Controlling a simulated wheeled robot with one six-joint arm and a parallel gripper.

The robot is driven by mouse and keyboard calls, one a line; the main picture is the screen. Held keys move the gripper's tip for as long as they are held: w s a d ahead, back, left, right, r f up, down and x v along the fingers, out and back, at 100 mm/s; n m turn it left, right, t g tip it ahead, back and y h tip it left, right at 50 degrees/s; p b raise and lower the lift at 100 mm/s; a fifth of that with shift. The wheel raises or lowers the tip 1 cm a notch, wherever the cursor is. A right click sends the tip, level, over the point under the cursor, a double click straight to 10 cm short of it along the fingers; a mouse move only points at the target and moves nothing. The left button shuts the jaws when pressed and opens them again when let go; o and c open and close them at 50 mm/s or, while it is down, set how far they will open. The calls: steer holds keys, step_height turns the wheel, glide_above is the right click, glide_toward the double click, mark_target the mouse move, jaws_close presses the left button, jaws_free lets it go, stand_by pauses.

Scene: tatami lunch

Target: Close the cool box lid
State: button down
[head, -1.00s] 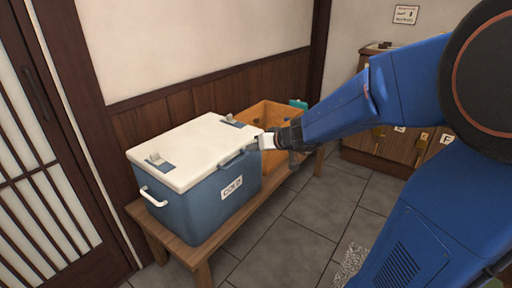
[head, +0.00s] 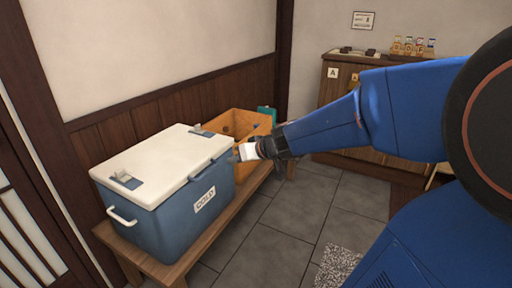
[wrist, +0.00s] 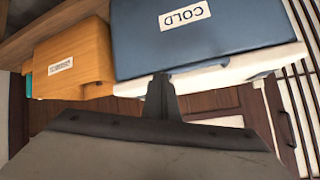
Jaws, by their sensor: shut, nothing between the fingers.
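The blue cool box (head: 180,222) with a "COLD" label stands on a low wooden bench. Its white lid (head: 160,162) lies flat across the top, and no gap shows along the front edge. My gripper (head: 236,157) is shut and empty at the right front corner of the lid; whether it touches the box cannot be told. In the wrist view, the picture is turned over: the blue box front (wrist: 205,40) is at the top, the lid's white edge (wrist: 225,72) is below it, and my shut fingers (wrist: 160,82) overlap that edge.
An orange crate (head: 222,124) stands on the bench (head: 177,269) behind my gripper, with a teal item (head: 266,112) beyond it. A wooden cabinet (head: 332,110) stands at the back. Grey floor (head: 290,215) is open in front of the bench.

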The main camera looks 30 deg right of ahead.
steer(key=w+r+v, duration=0.1)
steer(key=v, duration=1.1)
steer(key=shift+s, duration=0.15)
steer(key=shift+r, duration=0.15)
